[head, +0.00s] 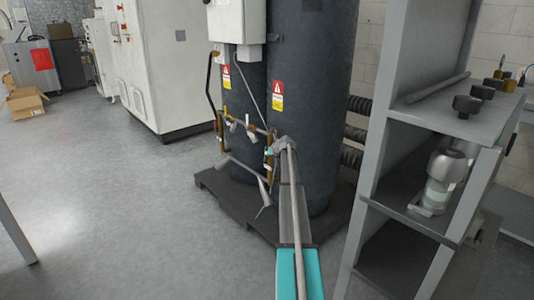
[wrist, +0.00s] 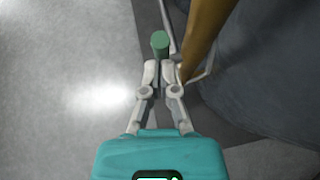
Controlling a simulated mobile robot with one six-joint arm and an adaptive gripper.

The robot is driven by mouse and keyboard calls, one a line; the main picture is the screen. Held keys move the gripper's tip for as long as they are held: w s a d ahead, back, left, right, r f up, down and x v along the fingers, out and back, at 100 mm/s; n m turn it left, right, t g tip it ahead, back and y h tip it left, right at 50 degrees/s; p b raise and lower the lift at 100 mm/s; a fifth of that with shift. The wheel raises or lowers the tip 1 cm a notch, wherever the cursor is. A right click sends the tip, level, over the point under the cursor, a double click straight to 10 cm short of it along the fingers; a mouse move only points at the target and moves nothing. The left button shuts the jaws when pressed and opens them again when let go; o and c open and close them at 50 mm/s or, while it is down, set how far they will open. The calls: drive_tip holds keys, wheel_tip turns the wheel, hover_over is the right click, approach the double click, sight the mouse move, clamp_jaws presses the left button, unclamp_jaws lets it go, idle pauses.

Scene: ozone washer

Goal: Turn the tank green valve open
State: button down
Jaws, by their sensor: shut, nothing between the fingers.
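The green valve handle (wrist: 160,42) shows as a green cylinder end in the wrist view, just beyond my fingertips. My gripper (wrist: 160,76) is shut and empty, with its fingertips close below the handle; I cannot tell whether they touch it. A brass-coloured pipe (wrist: 202,35) runs beside the handle on the right. In the head view my gripper (head: 284,145) is at the valves and pipework on the front of the dark tank (head: 322,90). There my arm and gripper hide much of the green valve.
The tanks stand on a dark pallet (head: 214,182). A grey shelf unit (head: 385,130) with knobs and a bottle stands close on the right. A white cabinet (head: 158,70) is behind at left. An open cardboard box (head: 25,102) lies far left. The left floor is mostly clear.

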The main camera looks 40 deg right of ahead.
drive_tip(key=shift+w+r, duration=0.25)
drive_tip(key=shift+w, duration=0.3)
drive_tip(key=shift+s, duration=0.1)
drive_tip(key=p+v, duration=0.7)
drive_tip(key=v, duration=0.6)
drive_tip(key=shift+a, duration=0.1)
idle(0.7)
